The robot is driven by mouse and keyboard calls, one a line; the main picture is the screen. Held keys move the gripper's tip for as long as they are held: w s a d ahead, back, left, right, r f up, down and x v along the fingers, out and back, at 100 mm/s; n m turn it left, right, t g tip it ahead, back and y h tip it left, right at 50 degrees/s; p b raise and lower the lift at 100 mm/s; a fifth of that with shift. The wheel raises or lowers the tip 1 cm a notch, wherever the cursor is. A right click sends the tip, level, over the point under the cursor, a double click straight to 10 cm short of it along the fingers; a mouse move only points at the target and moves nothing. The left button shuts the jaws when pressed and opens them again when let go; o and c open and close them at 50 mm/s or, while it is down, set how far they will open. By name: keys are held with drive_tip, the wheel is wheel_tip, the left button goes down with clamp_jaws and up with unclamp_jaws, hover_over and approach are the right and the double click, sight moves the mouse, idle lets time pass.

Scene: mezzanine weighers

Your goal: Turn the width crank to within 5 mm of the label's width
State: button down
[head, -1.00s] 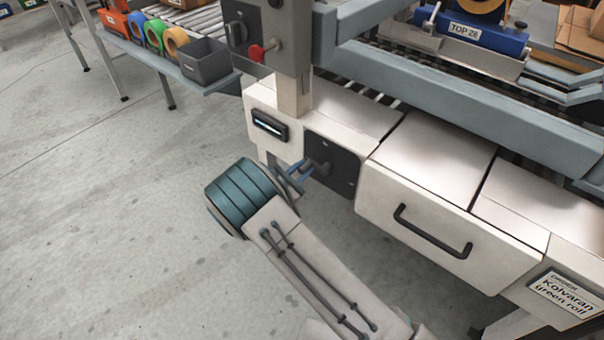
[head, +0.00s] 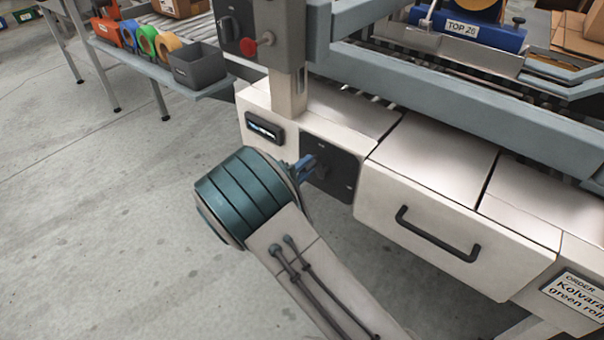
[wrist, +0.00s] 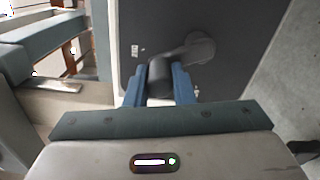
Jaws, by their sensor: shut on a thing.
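The width crank (wrist: 199,48) is a dark grey arm with a round hub and a cylindrical knob, on a dark plate (head: 338,182) on the machine's front. In the wrist view my gripper (wrist: 159,84) is shut on the crank's knob, one blue finger on each side. In the head view my gripper (head: 305,168) is at the left part of the plate, and my wrist hides some of the crank. A small display (head: 264,129) sits left of the plate; its reading is too small to make out.
A white drawer with a black handle (head: 437,235) is right of the plate. An order label (head: 577,300) reads "Kolvara... green roll", cut at the edge. A grey beam (head: 470,95) runs above. A side shelf with tape rolls and a grey bin (head: 199,65) stands at upper left. The floor at left is clear.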

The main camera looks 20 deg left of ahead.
sight(317, 174)
drive_tip(key=shift+s+d+r+m+b, duration=0.1)
drive_tip(key=shift+s+d+m+b, duration=0.35)
drive_tip(key=shift+m+b, duration=1.25)
drive_tip(key=shift+s+d+f+m+b, duration=0.1)
drive_tip(key=shift+d+m+b, duration=0.7)
drive_tip(key=shift+m+b, duration=0.9)
drive_tip(key=shift+s+d+r+m+b, duration=0.15)
drive_tip(key=shift+d+m+b, duration=0.45)
drive_tip(key=shift+m+b, duration=1.05)
drive_tip(key=shift+s+n+b, duration=0.1)
drive_tip(key=shift+n+b, duration=0.25)
drive_tip(key=c, duration=1.2)
unclamp_jaws()
drive_tip(key=shift+c, duration=0.2)
drive_tip(key=p+v, duration=0.4)
drive_tip(key=v, duration=0.9)
drive_tip(key=shift+s+a, duration=0.2)
drive_tip(key=shift+s, duration=0.15)
